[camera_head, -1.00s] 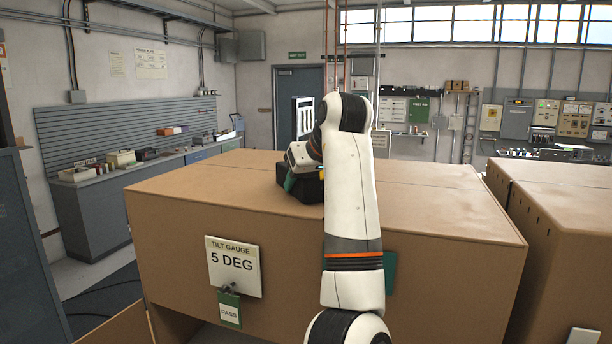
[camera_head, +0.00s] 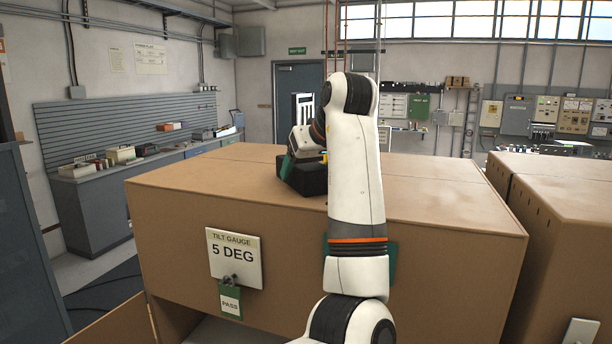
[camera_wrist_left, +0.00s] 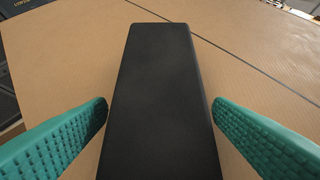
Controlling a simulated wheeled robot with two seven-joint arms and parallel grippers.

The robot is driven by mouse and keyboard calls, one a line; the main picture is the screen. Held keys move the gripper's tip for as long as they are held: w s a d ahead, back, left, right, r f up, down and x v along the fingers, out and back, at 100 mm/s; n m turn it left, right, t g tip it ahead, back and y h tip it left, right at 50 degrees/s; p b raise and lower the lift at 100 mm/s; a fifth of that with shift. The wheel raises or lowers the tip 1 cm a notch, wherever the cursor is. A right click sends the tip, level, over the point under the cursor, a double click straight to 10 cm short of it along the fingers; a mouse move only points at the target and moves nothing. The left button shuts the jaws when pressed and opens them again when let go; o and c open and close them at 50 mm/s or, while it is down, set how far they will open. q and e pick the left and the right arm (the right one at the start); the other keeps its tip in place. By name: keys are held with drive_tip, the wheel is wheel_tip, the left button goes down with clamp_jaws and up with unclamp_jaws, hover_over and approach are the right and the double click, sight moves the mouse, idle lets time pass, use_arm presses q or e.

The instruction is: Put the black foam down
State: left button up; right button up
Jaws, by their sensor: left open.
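The black foam (camera_head: 310,180) is a dark block resting on the top of the big brown cabinet, near its front middle. In the left wrist view the foam (camera_wrist_left: 160,95) runs lengthwise up the middle of the picture. My left gripper (camera_wrist_left: 160,112) is open, with one green ridged finger on each side of the foam and a visible gap to it on both sides. In the head view this gripper (camera_head: 297,163) is at the foam, partly hidden by my own white arm. My right gripper is not in view.
The brown cabinet top (camera_head: 430,190) is otherwise clear, with a seam across it. A tilt gauge sign (camera_head: 234,258) and a green pass tag (camera_head: 230,301) hang on its front. Another brown cabinet (camera_head: 570,200) stands at the right. A grey workbench (camera_head: 95,205) lines the left wall.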

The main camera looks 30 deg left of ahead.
use_arm(q)
drive_tip(key=b+v, duration=0.3)
drive_tip(key=v, duration=0.7)
drive_tip(key=shift+d+r, duration=0.15)
drive_tip(key=shift+d, duration=0.05)
drive_tip(key=shift+a, duration=0.1)
